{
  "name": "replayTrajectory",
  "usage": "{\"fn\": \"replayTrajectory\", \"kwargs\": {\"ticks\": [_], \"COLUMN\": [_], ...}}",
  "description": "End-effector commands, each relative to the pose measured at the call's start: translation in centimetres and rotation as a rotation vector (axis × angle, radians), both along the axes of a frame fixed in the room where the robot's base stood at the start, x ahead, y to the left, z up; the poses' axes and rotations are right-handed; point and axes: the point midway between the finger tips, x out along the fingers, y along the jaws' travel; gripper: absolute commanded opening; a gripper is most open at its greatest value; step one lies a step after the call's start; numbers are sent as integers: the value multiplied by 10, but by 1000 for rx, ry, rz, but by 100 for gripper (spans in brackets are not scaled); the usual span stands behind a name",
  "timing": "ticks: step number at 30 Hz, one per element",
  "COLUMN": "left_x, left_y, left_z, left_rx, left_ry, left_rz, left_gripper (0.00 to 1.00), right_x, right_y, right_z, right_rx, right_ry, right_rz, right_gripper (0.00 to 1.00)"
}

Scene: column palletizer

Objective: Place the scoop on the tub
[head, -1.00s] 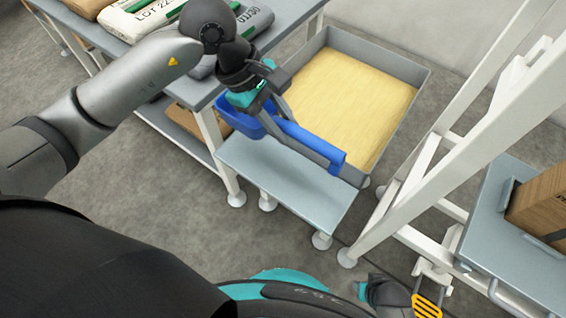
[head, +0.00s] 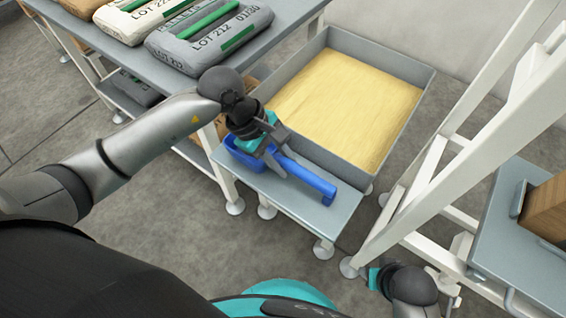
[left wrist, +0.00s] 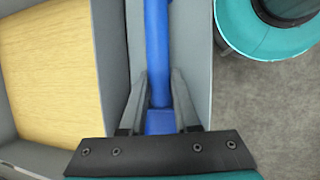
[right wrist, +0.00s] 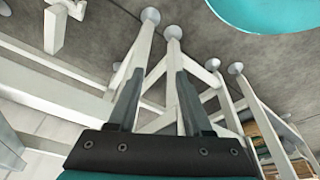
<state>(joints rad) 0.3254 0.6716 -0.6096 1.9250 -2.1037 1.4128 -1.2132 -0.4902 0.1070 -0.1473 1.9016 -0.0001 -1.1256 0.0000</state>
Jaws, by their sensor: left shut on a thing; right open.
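The blue scoop (head: 305,178) lies along the grey ledge in front of the tub, its bowl to the left and its handle to the right. The grey tub (head: 352,172) holds yellow granular material and stands behind the ledge. My left gripper (head: 275,160) is shut on the scoop near its bowl. In the left wrist view the blue scoop handle (left wrist: 157,50) runs up from between the fingers (left wrist: 160,90), with the tub (left wrist: 112,60) to the left. My right gripper (right wrist: 155,85) is open and empty, pointing toward the white frame legs. Whether the scoop touches the ledge is hard to tell.
A grey table (head: 290,22) with bags (head: 210,40) stands at the back left. The grey ledge (head: 325,218) is bare at its front. A white frame (head: 450,130) and a grey stand with a brown box (head: 545,210) are at the right.

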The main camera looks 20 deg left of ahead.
Motion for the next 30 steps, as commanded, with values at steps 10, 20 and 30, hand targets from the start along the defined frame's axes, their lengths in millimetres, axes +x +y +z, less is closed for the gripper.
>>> {"fn": "replayTrajectory", "kwargs": {"ticks": [10,20,30], "left_x": [0,0,0], "left_y": [0,0,0], "left_z": [-5,-7,-7], "left_rx": [0,0,0], "left_ry": [-1,0,0], "left_rz": [-1,-1,-1], "left_gripper": [0,47,60], "right_x": [2,5,4], "right_y": [0,1,1], "right_z": [4,10,9], "right_rx": [0,2,3], "right_ry": [-5,-16,-14], "right_rz": [0,-1,-1], "right_gripper": [50,50,50]}}
